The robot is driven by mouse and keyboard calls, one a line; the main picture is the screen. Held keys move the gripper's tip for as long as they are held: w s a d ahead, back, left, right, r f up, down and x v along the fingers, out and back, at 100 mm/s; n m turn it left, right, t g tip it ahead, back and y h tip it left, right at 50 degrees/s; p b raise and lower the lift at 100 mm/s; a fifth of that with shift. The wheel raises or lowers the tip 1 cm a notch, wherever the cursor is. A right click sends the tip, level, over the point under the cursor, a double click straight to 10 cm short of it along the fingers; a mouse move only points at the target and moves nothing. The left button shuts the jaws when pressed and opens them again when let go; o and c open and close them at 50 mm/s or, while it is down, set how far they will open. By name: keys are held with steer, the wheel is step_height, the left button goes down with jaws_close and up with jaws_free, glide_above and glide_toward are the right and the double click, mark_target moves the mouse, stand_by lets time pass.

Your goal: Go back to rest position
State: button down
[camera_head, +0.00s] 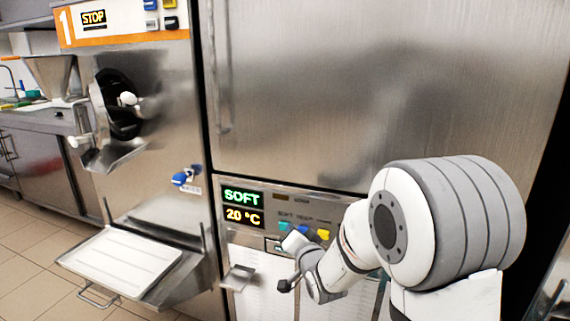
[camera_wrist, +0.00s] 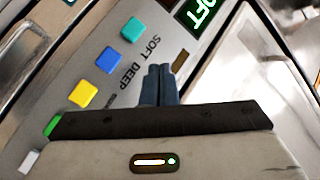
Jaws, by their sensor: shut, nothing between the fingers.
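My gripper (camera_wrist: 157,84) is shut and empty in the wrist view, its two dark fingers pressed together in front of the freezer's control panel. In the head view my gripper (camera_head: 287,285) is at the end of my white and grey arm, close to the panel (camera_head: 262,192). Whether the fingers touch the panel is unclear.
The panel has teal (camera_wrist: 133,29), blue (camera_wrist: 109,61) and yellow (camera_wrist: 82,94) buttons. Its display (camera_head: 243,205) reads SOFT, 20 °C. At left stands a batch freezer (camera_head: 170,110) with a white tray (camera_head: 122,262) on a low shelf. Tiled floor (camera_head: 28,262) is clear at lower left.

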steer(key=s+d+r+n+g+h+p, duration=0.1)
steer(key=s+d+r+g+h+p, duration=0.25)
steer(key=s+d+r+p, duration=0.35)
steer(key=s+d+r+n+g+p, duration=0.1)
steer(key=s+d+r+g+p, duration=0.1)
steer(key=s, duration=0.6)
steer(key=s+d+r+n+g+h+p, duration=0.1)
steer(key=s+d+r+n+g+p, duration=0.1)
steer(key=s+r+g+p, duration=0.2)
steer(key=s+d+r+n+g+p, duration=0.1)
steer(key=s+r+g+p, duration=0.3)
steer(key=s, duration=0.9)
step_height(320, 180, up, 4)
steer(key=d+p, duration=0.1)
steer(key=p, duration=0.1)
steer(key=shift+f+p, duration=0.2)
steer(key=shift+p, duration=0.2)
